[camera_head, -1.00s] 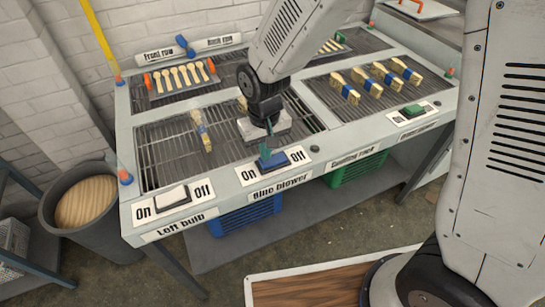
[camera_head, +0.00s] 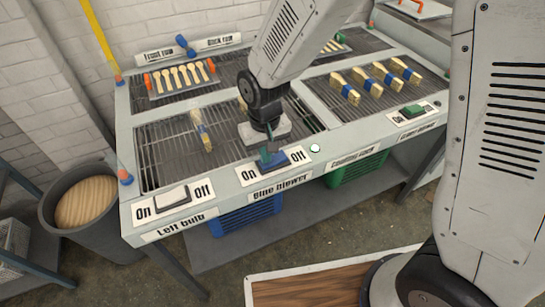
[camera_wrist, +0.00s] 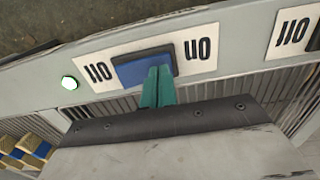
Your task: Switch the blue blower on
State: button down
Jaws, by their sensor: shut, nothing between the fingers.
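The blue rocker switch (camera_head: 281,160) sits on a white plate between "On" on the left and "Off" on the right, above the label "Blue blower" (camera_head: 280,187). My gripper (camera_head: 266,160) is shut and empty, with its teal fingertips down on the switch's "On" half. In the wrist view the fingertips (camera_wrist: 160,73) overlap the end of the blue switch (camera_wrist: 130,72) nearer "On" and appear to touch it. They partly hide the switch, so its exact tilt is hard to tell. A round lamp (camera_wrist: 69,83) beside the plate glows white-green; it also shows in the head view (camera_head: 315,148).
A white switch (camera_head: 172,196) for the left bulb is to the left, and a green switch (camera_head: 412,111) is to the right. Brushes (camera_head: 344,88) and spoons (camera_head: 180,77) lie on the grated bench. A blue crate (camera_head: 245,217) and a green crate (camera_head: 357,167) stand below.

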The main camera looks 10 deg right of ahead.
notch_tip(320, 180, up, 7)
dwell(0.8)
jog(key=s+d+r+m, duration=0.1)
jog(key=s+d+r, duration=0.7)
jog(key=s+d, duration=0.1)
jog(key=s+d+r+m+t, duration=0.1)
jog(key=s+d+r+m, duration=0.1)
jog(key=s+d+r, duration=0.5)
jog(key=s+d, duration=0.3)
jog(key=d, duration=0.1)
jog(key=shift+s+d+r, duration=0.25)
jog(key=shift+d+r, duration=0.1)
jog(key=shift+d, duration=0.05)
